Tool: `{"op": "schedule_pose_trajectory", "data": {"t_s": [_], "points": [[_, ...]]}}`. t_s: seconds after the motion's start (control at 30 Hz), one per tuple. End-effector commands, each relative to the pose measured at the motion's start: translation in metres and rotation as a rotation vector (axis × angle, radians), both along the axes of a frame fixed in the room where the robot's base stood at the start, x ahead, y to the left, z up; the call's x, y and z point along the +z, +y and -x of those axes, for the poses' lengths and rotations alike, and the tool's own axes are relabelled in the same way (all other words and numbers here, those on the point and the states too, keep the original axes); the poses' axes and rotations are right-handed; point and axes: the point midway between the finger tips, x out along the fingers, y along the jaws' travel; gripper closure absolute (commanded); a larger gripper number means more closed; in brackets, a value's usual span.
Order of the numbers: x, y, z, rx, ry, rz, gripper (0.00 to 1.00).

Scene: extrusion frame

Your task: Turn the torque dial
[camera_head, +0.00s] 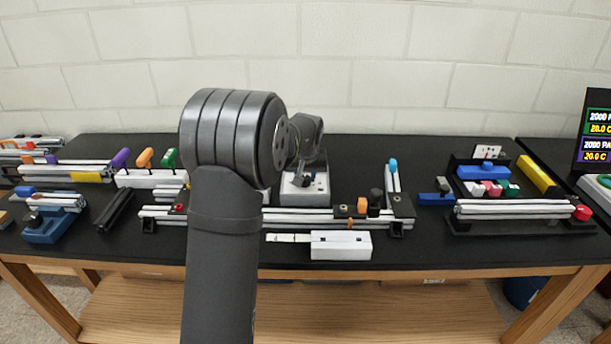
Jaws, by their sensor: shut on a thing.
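My dark grey arm reaches over the bench from the front. My gripper (304,181) points down at the top of a small white box (317,196) behind the middle of the extrusion frame. Its jaws are small and dark here, shut on what appears to be the torque dial on that box. The dial itself is hidden by the jaws, so its angle cannot be told.
A long aluminium extrusion frame (330,220) with orange and black knobs lies before the box. A white block (341,245) sits at the front edge. Coloured-handle fixtures stand left, and a rack with a yellow bar (536,174) stands right.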

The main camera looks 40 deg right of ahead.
Motion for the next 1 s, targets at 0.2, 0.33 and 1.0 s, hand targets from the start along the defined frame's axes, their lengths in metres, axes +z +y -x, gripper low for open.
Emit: {"op": "schedule_pose_trajectory", "data": {"t_s": [0.2, 0.33, 1.0], "points": [[-0.0002, 0.0017, -0.0014, -0.198, 0.002, 0.000, 0.93], [-0.0003, 0.0021, -0.0023, -0.313, 0.002, 0.001, 0.93], [-0.0006, 0.0024, -0.0033, -0.657, 0.002, -0.001, 0.93]]}}
